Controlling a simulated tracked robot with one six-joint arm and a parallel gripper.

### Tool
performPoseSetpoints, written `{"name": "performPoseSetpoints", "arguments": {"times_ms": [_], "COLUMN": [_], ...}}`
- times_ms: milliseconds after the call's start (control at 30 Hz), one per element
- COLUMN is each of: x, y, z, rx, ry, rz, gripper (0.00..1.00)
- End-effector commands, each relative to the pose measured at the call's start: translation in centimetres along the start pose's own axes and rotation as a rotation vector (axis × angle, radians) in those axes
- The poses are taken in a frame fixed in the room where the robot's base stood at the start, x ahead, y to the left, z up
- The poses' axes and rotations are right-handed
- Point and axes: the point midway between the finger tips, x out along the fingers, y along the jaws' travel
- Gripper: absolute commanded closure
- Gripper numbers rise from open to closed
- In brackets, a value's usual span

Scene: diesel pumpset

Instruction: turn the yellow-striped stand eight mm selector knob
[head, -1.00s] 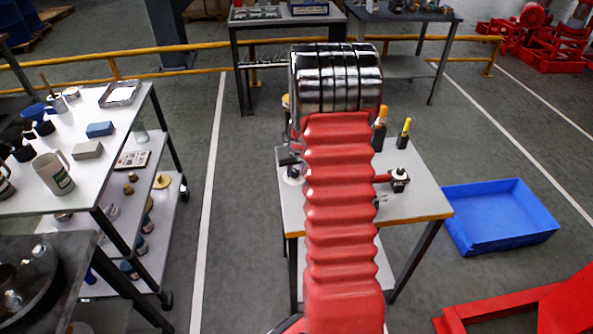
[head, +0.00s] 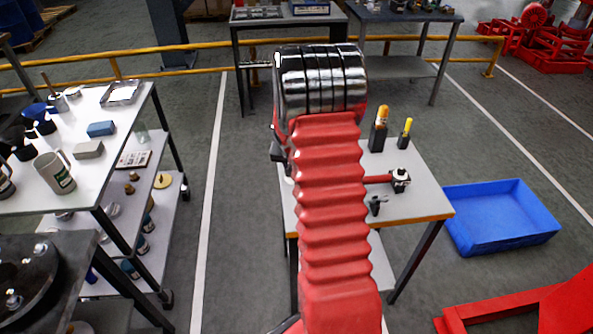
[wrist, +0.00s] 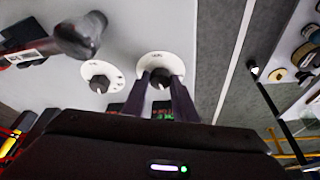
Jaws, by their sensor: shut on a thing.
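The stand (head: 415,200), a grey-topped table with a yellow-orange front edge, is partly hidden behind my red arm in the head view. In the wrist view a dark selector knob (wrist: 160,76) sits on a round white dial (wrist: 158,61). My gripper (wrist: 162,82) has its two dark fingers on either side of this knob, shut on it. A second, similar knob (wrist: 100,83) on a smaller white dial is to its left, apart from the fingers. The dial markings are too small to read. In the head view my arm hides the gripper and both knobs.
On the stand are two yellow-topped black items (head: 379,130) (head: 405,134), a red-handled part (head: 399,180) and a small dark part (head: 376,204). A blue bin (head: 500,216) is on the floor at right.

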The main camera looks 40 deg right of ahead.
Motion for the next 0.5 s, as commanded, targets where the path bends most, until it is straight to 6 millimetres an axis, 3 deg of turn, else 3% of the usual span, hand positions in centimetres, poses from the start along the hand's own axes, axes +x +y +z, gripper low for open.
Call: {"name": "performPoseSetpoints", "arguments": {"times_ms": [500], "x": [-0.02], "y": [0.27], "z": [-0.17], "rx": [0.115], "ry": [0.001], "rz": [0.051], "gripper": [0.97]}}
